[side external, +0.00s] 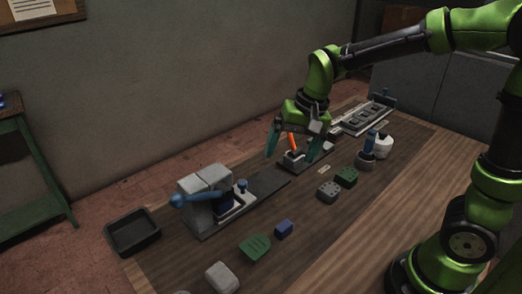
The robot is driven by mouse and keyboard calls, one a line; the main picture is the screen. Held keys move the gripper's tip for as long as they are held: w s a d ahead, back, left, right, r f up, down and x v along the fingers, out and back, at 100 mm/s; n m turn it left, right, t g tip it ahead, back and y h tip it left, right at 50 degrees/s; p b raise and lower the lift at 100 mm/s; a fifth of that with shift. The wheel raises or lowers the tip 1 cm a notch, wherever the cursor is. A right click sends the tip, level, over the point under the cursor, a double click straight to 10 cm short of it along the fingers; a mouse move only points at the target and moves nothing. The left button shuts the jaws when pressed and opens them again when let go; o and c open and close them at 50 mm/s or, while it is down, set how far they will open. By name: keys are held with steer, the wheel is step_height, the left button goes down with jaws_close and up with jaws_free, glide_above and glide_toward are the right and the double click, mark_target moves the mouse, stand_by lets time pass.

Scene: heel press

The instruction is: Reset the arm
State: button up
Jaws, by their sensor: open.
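My arm is green and dark grey and reaches in from the right in the side external view. My gripper (291,148) is open, with teal fingers pointing down over the middle of the table. An orange upright piece (292,142) on a small dark fixture (294,157) shows between the fingers. I cannot tell whether a finger touches it. The press (205,183), a grey block with a blue lever (188,200), stands on a dark base plate to the left of my gripper.
A black tray (133,250) sits at the table's left end. A green scoop-like piece (255,249), a blue block (284,229), a grey block (328,192) and a green block (346,177) lie along the front. A slotted rack (362,118) and a blue-topped bottle (366,152) stand right.

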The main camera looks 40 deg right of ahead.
steer(key=s+r+n+t, duration=0.3)
steer(key=s+r, duration=0.3)
steer(key=s, duration=0.6)
steer(key=shift+s+d+t, duration=0.35)
steer(key=shift+t, duration=0.55)
